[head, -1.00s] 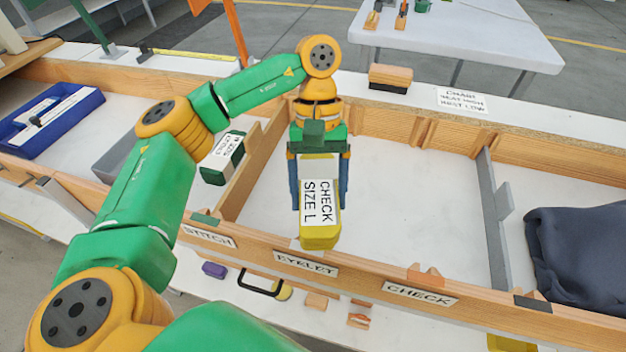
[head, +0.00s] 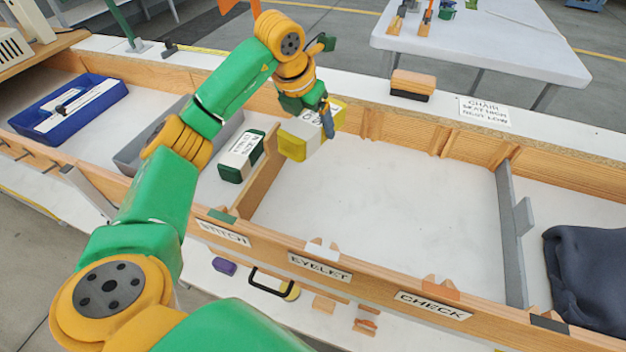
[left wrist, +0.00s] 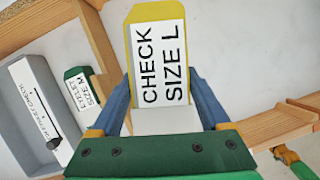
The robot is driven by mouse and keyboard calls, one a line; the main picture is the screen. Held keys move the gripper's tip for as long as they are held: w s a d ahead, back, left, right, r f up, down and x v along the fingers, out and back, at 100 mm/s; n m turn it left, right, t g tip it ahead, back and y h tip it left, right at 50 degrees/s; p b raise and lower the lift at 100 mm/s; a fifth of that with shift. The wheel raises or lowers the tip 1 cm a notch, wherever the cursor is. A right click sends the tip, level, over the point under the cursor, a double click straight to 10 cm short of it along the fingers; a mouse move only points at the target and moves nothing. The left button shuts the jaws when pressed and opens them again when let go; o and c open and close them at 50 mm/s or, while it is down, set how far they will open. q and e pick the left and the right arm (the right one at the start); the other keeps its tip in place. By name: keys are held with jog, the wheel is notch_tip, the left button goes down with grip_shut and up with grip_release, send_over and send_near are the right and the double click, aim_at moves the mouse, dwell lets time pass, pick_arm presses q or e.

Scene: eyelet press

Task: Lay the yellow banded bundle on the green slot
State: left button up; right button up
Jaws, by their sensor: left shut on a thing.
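The yellow banded bundle (head: 295,147) has a white label that reads CHECK SIZE L in the left wrist view (left wrist: 158,60). My left gripper (head: 328,118) is shut on it, with a blue finger on each side in the left wrist view. It holds the bundle turned, above the wooden divider and the left end of the wide middle bay. A green tab (head: 222,216) sits on the front rail above the STITCH label, near the divider's front end. I cannot tell how far the slot reaches behind it. My right gripper is not in view.
A green-banded bundle (head: 240,155) lies left of the wooden divider (head: 262,180), beside a grey tray (head: 133,160). A blue tray (head: 68,108) is farther left. The middle bay floor (head: 390,205) is clear. Dark cloth (head: 590,275) lies right of a grey divider (head: 513,235).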

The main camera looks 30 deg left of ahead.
aim_at(311, 175)
pick_arm(q)
jog(key=f+n+b, duration=0.1)
jog(key=f+b, duration=0.1)
jog(key=f, duration=0.3)
jog(key=a+f+n+b, duration=0.1)
jog(key=f, duration=0.4)
jog(key=a+f+n+y+b, duration=0.1)
jog(key=f+b, duration=0.1)
jog(key=f, duration=0.4)
jog(key=shift+w+f+b, duration=0.1)
jog(key=shift+w+b, duration=0.2)
jog(key=o, duration=1.6)
jog(key=shift+c, duration=0.2)
jog(key=p+v, duration=0.1)
jog(key=v, duration=1.1)
